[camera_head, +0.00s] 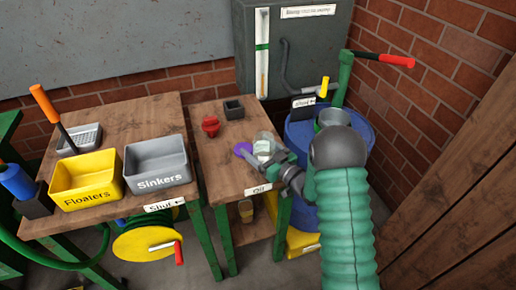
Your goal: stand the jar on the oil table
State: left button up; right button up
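A clear glass jar (264,142) with a pale band shows over the right edge of the oil table (221,172), a narrow wooden table with an "Oil" label. My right gripper (270,163) is at the jar's near side, its arm coming from the lower right. The fingers overlap the jar's lower part, so I cannot tell whether they grip it or whether its base touches the wood. A round purple piece (242,149) shows left of the fingers; what it belongs to is unclear. My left gripper is not in view.
A red piece (210,125) and a dark square cup (234,109) stand at the oil table's back. Left is a table with yellow Floaters (87,178) and grey Sinkers (157,166) bins. A blue drum (300,134) stands right. The oil table's front left is clear.

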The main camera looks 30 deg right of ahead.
jog(key=shift+o, duration=0.6)
jog(key=shift+s+d, duration=0.1)
jog(key=shift+s, duration=0.2)
jog(key=s, duration=0.3)
jog(key=s+d, duration=0.1)
jog(key=s, duration=0.3)
jog(key=s+p, duration=0.1)
jog(key=s, duration=0.3)
jog(key=shift+s+d, duration=0.15)
jog(key=shift+d, duration=0.2)
